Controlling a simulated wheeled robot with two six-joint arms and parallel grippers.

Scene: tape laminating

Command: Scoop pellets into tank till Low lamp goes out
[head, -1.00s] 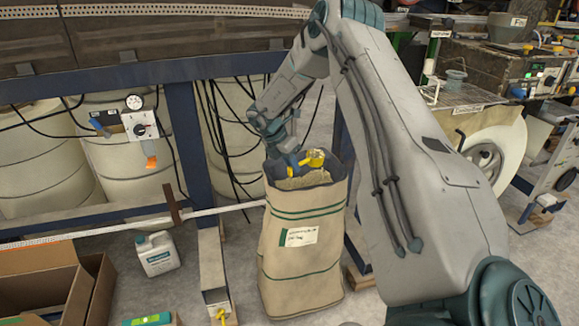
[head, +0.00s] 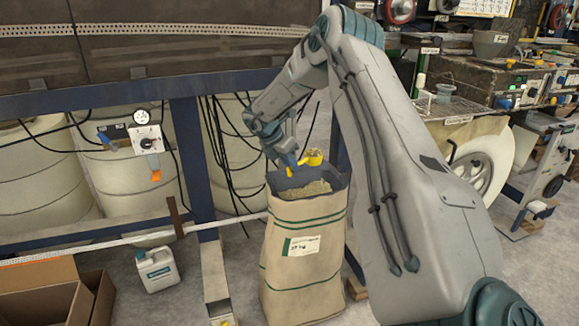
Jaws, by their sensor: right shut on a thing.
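My right gripper (head: 287,164) is shut on a yellow scoop (head: 313,157). It holds the scoop just above the back rim of an open paper sack (head: 303,252). The sack stands upright on the floor and has green bands and a white label. Tan pellets (head: 305,190) show inside its mouth. I cannot tell whether the scoop's bowl holds pellets. A grey hopper (head: 488,47) with a small sign sits on the machine at the back right; I cannot tell whether it is the tank. No Low lamp can be made out. My left gripper is not in view.
Pale drums (head: 45,185) stand behind a blue frame (head: 190,150) with hanging black cables. A white jug (head: 157,270) and an open cardboard box (head: 45,295) are on the floor at left. A white reel (head: 485,165) stands at right. My right arm covers the middle right.

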